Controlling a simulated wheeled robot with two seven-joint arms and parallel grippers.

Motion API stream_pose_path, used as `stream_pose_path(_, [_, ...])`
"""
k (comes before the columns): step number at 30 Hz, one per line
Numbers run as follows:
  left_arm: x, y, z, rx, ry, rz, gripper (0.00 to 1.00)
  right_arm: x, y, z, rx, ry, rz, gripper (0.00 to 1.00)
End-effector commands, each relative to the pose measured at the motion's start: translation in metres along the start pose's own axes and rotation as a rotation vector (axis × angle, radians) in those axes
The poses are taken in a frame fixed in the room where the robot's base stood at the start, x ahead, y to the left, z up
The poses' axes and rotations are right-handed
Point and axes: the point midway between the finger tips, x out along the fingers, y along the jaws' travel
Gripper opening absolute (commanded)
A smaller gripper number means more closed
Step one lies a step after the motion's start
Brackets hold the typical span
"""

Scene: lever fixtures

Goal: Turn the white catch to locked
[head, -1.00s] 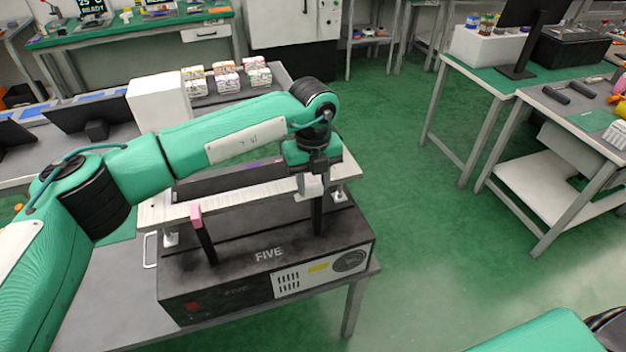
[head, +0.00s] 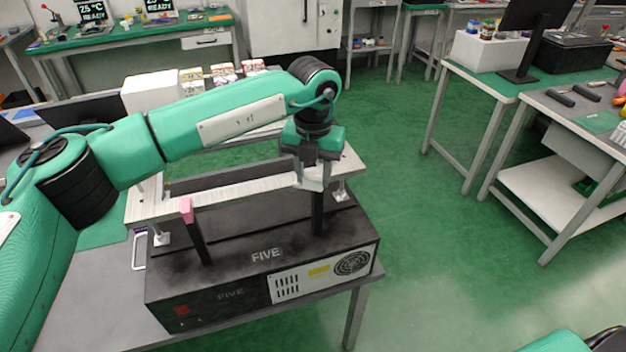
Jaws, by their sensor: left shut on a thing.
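The white catch (head: 319,213) shows as a dark upright arm at the right of the black box (head: 250,265) marked FIVE. Its top end is mostly hidden by my left gripper (head: 314,180). The gripper comes down from above and is shut on that top end. I cannot read any locked or unlocked marking near the catch. My right gripper is out of the picture.
A second lever with a pink tip (head: 187,210) stands to the left on the same box, apart from my gripper. A pale rail (head: 235,192) runs behind both levers. The box sits on a grey table (head: 95,300). Open green floor lies to the right.

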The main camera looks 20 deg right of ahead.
Motion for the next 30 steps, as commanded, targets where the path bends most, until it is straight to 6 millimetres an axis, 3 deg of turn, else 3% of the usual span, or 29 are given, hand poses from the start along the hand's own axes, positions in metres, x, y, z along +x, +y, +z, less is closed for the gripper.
stream_pose_path(12, [0.001,-0.001,0.004,0.379,-0.002,0.000,0.15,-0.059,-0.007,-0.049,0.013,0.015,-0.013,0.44])
stream_pose_path(21, [0.000,-0.002,0.006,0.655,-0.003,0.000,0.15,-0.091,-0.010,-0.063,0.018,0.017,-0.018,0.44])
stream_pose_path(30, [-0.001,-0.003,0.008,0.870,-0.003,0.001,0.15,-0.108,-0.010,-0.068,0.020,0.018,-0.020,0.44])
